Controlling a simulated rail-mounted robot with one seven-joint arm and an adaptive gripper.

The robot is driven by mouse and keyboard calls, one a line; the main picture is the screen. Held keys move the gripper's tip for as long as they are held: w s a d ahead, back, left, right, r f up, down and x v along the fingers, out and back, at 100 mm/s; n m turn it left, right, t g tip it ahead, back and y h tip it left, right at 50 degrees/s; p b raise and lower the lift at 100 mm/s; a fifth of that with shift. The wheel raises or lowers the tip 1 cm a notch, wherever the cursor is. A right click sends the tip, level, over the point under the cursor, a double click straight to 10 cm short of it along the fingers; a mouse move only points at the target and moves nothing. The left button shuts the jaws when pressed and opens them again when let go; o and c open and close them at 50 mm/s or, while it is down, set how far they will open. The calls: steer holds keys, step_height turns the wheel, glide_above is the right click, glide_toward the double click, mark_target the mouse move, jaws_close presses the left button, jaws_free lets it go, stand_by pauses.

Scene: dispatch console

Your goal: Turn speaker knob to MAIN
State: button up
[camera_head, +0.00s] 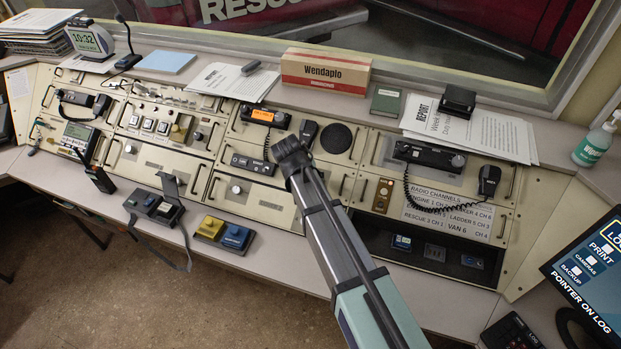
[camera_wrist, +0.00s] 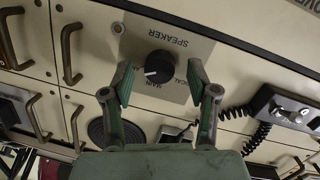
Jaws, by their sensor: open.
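The speaker knob (camera_wrist: 160,67) is a round black knob with a white pointer mark toward the left in the wrist view. It sits on a grey plate (camera_wrist: 168,37) lettered SPEAKER, with MAIN and LOCAL printed near the knob. My gripper (camera_wrist: 160,88) is open, with one green-grey finger on each side of the knob and space between the fingers and the knob. I cannot tell how far the fingertips are from the panel. In the head view, my gripper (camera_head: 288,150) is over the middle of the console, and the knob is hidden behind it.
A round speaker grille (camera_head: 335,137) and an orange-lit radio (camera_head: 265,115) are close to my gripper. Handset cords and drawer handles surround it. A radio with a coiled cord (camera_wrist: 285,108) is at right in the wrist view. A Wendaplo box (camera_head: 325,70) stands on the ledge.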

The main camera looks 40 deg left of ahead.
steer(key=shift+w+f, duration=0.1)
steer(key=shift+f, duration=0.2)
jaws_close()
steer(key=shift+n, duration=0.4)
steer(key=n+b, duration=0.1)
steer(key=n, duration=0.3)
steer(key=shift+f+t, duration=0.1)
steer(key=shift+t, duration=0.3)
steer(key=n+t+b, duration=0.1)
steer(key=n, duration=0.5)
steer(key=shift+n, duration=0.4)
